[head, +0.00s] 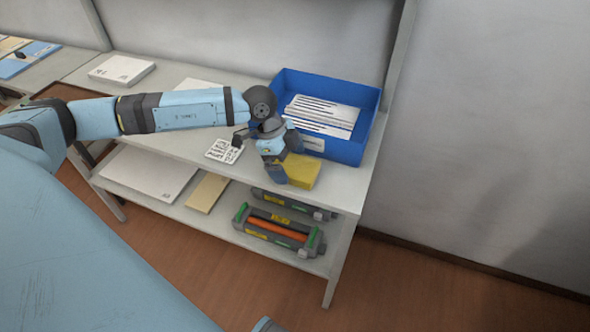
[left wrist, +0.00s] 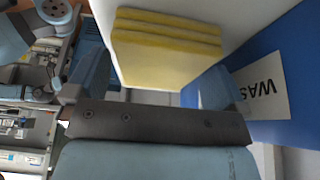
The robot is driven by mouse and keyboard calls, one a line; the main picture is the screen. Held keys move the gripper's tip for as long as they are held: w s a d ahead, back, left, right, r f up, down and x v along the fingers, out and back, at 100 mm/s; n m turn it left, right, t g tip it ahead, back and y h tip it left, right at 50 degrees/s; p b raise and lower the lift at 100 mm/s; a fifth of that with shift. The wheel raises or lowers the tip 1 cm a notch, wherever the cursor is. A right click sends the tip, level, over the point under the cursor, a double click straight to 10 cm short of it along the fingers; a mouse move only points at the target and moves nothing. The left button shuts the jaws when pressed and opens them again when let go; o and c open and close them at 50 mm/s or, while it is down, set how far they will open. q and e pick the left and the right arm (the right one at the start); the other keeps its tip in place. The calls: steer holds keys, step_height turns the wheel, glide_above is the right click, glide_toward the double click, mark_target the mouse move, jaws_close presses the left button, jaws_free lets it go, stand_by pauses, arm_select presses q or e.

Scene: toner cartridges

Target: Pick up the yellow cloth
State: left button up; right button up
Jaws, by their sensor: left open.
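The yellow cloth (head: 303,171) is a folded, layered block on the top shelf of the grey table, in front of the blue bin. In the left wrist view the cloth (left wrist: 165,52) lies between the two fingers. My left gripper (head: 284,170) is at the cloth's left side in the head view, and part of the cloth is hidden behind it. The left gripper (left wrist: 155,88) is open, with its fingers on either side of the cloth; I cannot tell whether they touch it. My right gripper is not in view.
The blue bin (head: 345,149) with white papers stands right behind the cloth. A white card (head: 224,151) lies to the left. Grey toner cartridges (head: 279,229) and a white flat box (head: 150,173) are on the lower shelf. A wall is on the right.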

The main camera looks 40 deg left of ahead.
mark_target(290, 164)
arm_select(q)
steer(key=shift+d+f, duration=0.15)
steer(key=shift+f, duration=0.25)
steer(key=c, duration=0.7)
steer(key=shift+r, duration=0.15)
step_height(290, 164, up, 20)
steer(key=shift+f+p, duration=0.1)
steer(key=shift+p, duration=1)
